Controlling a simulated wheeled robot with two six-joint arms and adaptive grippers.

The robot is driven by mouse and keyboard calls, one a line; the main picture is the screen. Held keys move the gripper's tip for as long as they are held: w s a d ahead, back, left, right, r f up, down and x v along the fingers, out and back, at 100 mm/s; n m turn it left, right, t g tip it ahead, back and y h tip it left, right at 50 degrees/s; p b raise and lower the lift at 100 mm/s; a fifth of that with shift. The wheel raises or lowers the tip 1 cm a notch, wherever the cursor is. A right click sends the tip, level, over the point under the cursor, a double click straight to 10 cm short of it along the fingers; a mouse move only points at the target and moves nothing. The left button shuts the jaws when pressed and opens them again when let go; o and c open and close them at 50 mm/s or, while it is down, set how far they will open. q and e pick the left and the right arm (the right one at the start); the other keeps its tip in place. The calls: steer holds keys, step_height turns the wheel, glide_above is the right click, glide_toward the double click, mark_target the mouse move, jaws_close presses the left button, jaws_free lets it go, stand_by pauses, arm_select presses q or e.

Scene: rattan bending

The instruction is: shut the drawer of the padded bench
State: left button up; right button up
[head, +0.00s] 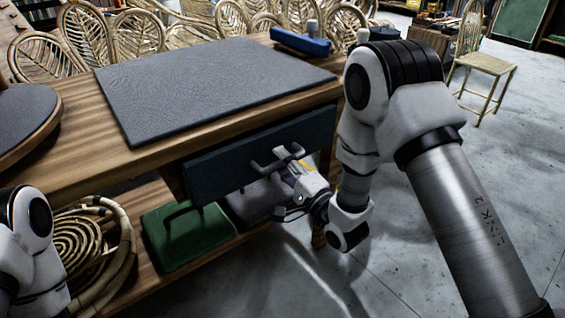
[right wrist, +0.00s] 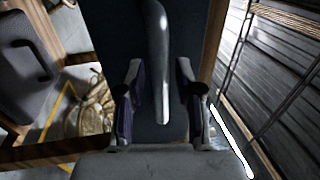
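The padded bench has a wooden top with a grey pad (head: 215,85) in the head view. Its dark blue drawer (head: 225,170) shows its front below the top's edge and seems to stand out from the bench; how far is hard to tell. A grey bar handle (head: 262,168) is on the front. My right gripper (head: 289,156) is at the handle. In the right wrist view the handle (right wrist: 158,45) runs down between the fingers of my right gripper (right wrist: 158,95), which are apart, with gaps on both sides. Only part of my left arm shows at the left edge; its gripper is hidden.
A green bin (head: 180,235) and a purple-grey bin (head: 255,200) sit on the lower shelf beside coiled rattan (head: 85,245). A blue tool (head: 300,42) lies at the top's back corner. A rattan chair (head: 485,62) stands at right. The floor to the right is mostly clear.

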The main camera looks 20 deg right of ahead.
mark_target(272, 154)
jaws_close()
steer(key=shift+f+p+x, duration=0.15)
steer(key=shift+p+x, duration=0.15)
steer(key=shift+x, duration=0.55)
steer(key=shift+f+p+x, duration=0.2)
steer(key=shift+p+x, duration=0.1)
steer(key=shift+x, duration=0.55)
steer(key=shift+r, duration=0.1)
steer(key=shift+o, duration=2)
jaws_free()
steer(key=shift+w, duration=0.2)
steer(key=shift+a, duration=0.1)
